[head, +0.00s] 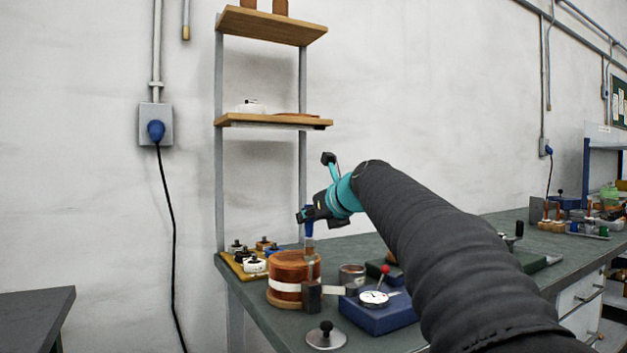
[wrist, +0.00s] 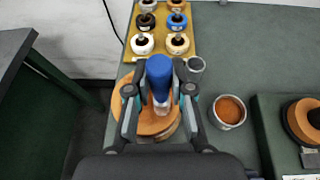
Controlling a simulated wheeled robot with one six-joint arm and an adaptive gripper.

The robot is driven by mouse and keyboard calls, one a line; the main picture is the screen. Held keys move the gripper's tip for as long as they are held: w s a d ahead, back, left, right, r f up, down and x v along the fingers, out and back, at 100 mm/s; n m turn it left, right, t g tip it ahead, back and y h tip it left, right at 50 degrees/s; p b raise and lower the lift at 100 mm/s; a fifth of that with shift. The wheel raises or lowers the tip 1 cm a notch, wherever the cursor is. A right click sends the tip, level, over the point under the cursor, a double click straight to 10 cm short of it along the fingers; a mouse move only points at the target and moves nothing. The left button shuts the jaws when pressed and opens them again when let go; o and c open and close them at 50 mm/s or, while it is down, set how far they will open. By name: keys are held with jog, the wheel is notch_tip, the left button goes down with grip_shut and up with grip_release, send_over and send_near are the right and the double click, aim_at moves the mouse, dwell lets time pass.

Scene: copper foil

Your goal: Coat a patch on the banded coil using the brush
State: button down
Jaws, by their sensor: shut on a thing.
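The banded coil (head: 285,287), a copper-coloured drum with a white band round its middle, stands upright near the table's left end. In the wrist view its round orange top (wrist: 126,118) shows under my gripper. My gripper (head: 309,221) is shut on the brush (wrist: 159,76), which has a blue handle and points down. In the head view the brush is at the coil's upper right side; I cannot tell whether its tip touches the coil. An open metal cup (head: 352,270) with brown-orange contents (wrist: 228,109) stands to the right of the coil.
A yellow tray (wrist: 187,55) of small spools lies behind the coil. A lidded knob piece (head: 326,338) sits in front. A shelf rack (head: 270,120) rises behind.

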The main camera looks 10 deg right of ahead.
jog(key=shift+w+d, duration=0.25)
jog(key=shift+d, duration=0.55)
jog(key=shift+d+r, duration=0.15)
jog(key=shift+d, duration=0.1)
notch_tip(320, 180, up, 8)
jog(key=shift+w+a+f, duration=0.1)
jog(key=shift+f, duration=0.1)
dwell(0.6)
